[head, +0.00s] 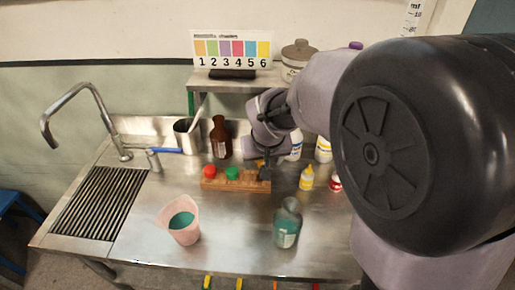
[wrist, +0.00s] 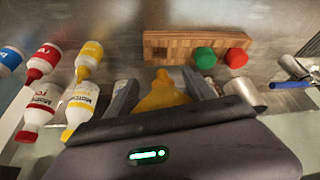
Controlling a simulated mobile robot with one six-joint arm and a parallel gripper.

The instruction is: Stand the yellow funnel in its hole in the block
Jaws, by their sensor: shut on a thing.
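My gripper (wrist: 160,82) is shut on the yellow funnel (wrist: 162,95), which sits between the two fingers in the wrist view. Its narrow end points towards the wooden block (wrist: 180,37). In the head view, my gripper (head: 262,170) is at the right end of the block (head: 238,185), and only a bit of yellow shows there. A dark spot shows on the block near the funnel's tip in the wrist view. I cannot tell whether the tip is in a hole or above it. A red funnel (head: 210,171) and a green funnel (head: 232,172) stand in the block.
A pink bucket (head: 184,226) and a teal jar (head: 287,228) stand in front, with bare steel between.

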